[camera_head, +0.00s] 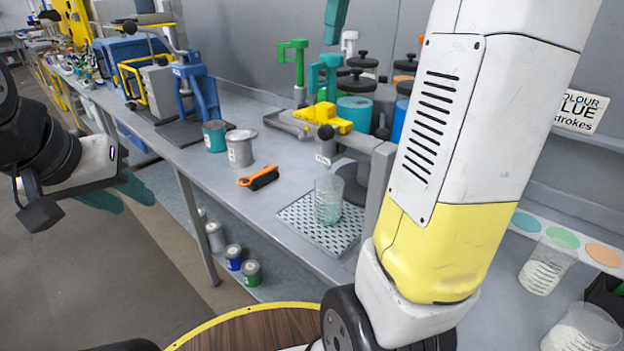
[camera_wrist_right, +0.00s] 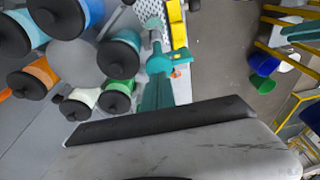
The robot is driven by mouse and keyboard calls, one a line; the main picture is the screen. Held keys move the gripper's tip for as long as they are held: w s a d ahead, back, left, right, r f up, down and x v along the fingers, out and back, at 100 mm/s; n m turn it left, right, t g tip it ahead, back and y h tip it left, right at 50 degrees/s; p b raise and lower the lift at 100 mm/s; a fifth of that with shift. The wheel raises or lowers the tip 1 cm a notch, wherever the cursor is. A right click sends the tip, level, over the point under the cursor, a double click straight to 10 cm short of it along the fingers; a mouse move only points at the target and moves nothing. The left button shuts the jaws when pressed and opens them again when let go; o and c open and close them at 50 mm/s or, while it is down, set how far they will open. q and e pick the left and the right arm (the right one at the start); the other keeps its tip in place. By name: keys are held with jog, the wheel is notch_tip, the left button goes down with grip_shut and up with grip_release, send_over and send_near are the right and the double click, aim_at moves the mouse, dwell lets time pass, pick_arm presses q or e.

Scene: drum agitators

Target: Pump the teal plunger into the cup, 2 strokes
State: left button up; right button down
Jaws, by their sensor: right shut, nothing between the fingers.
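The teal plunger (camera_head: 328,72) stands upright at the back of the bench, above a teal drum (camera_head: 355,113). In the right wrist view the plunger's teal head (camera_wrist_right: 160,62) lies just beyond my fingers. My right gripper (camera_wrist_right: 164,86) has teal fingers, shut and empty; whether they touch the plunger head I cannot tell. One teal finger (camera_head: 335,20) also shows at the top of the head view, above the plunger. A clear cup (camera_head: 328,203) stands on a perforated tray (camera_head: 296,218), with pale green inside. My left gripper (camera_head: 118,196) is off the bench at the left, fingers apart, empty.
A green pump (camera_head: 298,65) and several lidded drums stand near the plunger. A yellow block (camera_head: 326,117) is mounted behind the cup. My right arm hides the bench's middle right.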

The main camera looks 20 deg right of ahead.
jog(key=shift+r, duration=0.1)
dwell(0.3)
notch_tip(320, 180, up, 6)
jog(key=shift+f, duration=0.1)
dwell(0.5)
